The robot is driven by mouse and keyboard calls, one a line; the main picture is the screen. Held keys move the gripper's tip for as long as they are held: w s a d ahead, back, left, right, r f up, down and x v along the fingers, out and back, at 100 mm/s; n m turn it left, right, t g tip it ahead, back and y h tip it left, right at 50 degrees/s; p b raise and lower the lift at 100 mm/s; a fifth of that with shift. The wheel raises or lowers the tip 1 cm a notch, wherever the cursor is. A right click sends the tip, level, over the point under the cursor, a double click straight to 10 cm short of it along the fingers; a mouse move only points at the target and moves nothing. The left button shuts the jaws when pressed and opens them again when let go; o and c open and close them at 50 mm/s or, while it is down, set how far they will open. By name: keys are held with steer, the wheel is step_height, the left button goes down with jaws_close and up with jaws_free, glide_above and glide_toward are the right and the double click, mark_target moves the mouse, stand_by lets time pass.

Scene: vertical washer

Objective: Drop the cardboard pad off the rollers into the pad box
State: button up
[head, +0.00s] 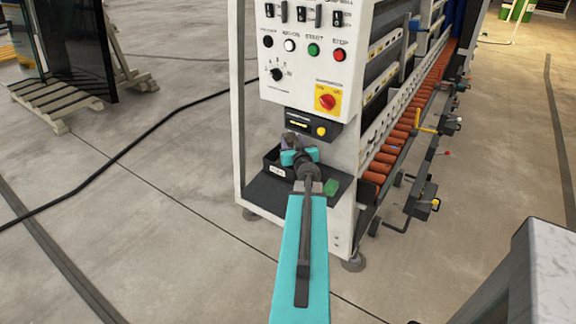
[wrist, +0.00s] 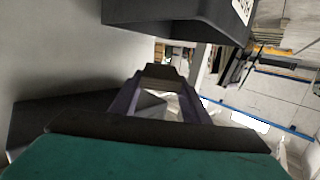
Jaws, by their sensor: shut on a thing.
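My gripper (head: 290,143) is at the front of the washer's control cabinet, just above a small shelf. The pad box (head: 275,168), a black open tray with a white label, sits on that shelf under and beside my gripper. In the wrist view, a dark box with a white label (wrist: 180,18) shows close at the top. My gripper's fingers (wrist: 155,80) show there, with a small dark piece spanning between their tips, seemingly the cardboard pad (wrist: 160,72). My wrist hides most of the gripper in the head view, and the pad cannot be made out there.
The control cabinet (head: 310,60) with knobs and buttons rises directly behind my gripper. A green item (head: 331,187) lies on the shelf (head: 310,197) to the right. Orange rollers (head: 405,130) run along the washer's right side. Open floor lies left, crossed by a black cable (head: 150,140).

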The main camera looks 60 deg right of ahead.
steer(key=shift+f+b, duration=0.7)
steer(key=shift+f, duration=1.85)
steer(key=o, duration=1.1)
steer(key=shift+s+a, duration=0.1)
